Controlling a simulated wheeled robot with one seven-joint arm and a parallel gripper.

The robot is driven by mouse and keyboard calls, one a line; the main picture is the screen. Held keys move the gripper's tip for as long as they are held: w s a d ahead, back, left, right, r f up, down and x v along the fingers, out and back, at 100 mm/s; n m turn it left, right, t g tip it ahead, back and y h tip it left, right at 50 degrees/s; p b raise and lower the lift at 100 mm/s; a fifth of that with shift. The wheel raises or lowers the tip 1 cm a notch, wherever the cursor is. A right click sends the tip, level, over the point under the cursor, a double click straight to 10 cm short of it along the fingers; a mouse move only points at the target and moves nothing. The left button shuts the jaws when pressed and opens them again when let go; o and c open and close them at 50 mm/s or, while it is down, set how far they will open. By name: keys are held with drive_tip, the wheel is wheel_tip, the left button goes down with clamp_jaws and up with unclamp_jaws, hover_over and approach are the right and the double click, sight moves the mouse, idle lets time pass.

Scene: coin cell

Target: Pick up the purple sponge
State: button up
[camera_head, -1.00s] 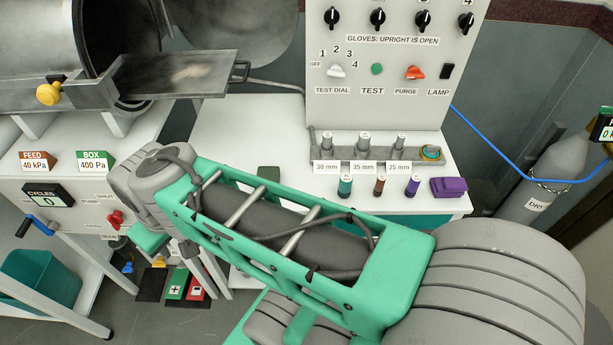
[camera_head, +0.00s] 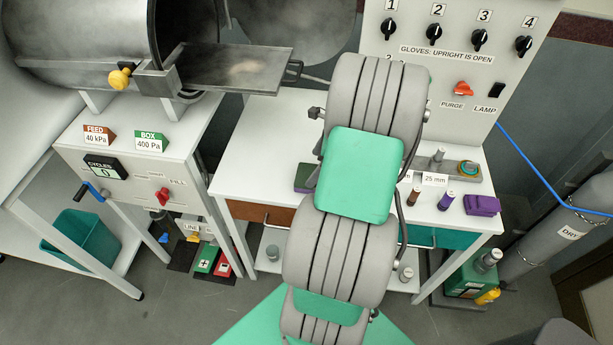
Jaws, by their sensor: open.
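The purple sponge (camera_head: 482,205) is a small purple block. It lies on the white bench top (camera_head: 258,135) near its front right corner, to the right of a small purple-labelled vial (camera_head: 446,200). Nothing covers it. My arm rises through the middle of the view, left of the sponge and apart from it. My gripper is not visible; the arm links hide it or it is out of frame.
A rack (camera_head: 462,170) with a coloured ring stands behind the sponge, and a brown vial (camera_head: 414,197) is left of the purple one. The control panel (camera_head: 447,75) rises behind. A dark green block (camera_head: 304,178) lies left of my arm. A gas cylinder (camera_head: 552,235) stands right.

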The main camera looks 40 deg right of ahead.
sight(308, 175)
drive_tip(key=x, duration=0.2)
drive_tip(key=p+x, duration=0.1)
drive_tip(key=x, duration=0.1)
drive_tip(key=shift+s+a+f, duration=0.1)
drive_tip(key=shift+a+f, duration=0.05)
drive_tip(key=shift+a, duration=0.1)
drive_tip(key=shift+f, duration=0.5)
drive_tip(key=shift+c, duration=0.2)
drive_tip(key=c, duration=1.1)
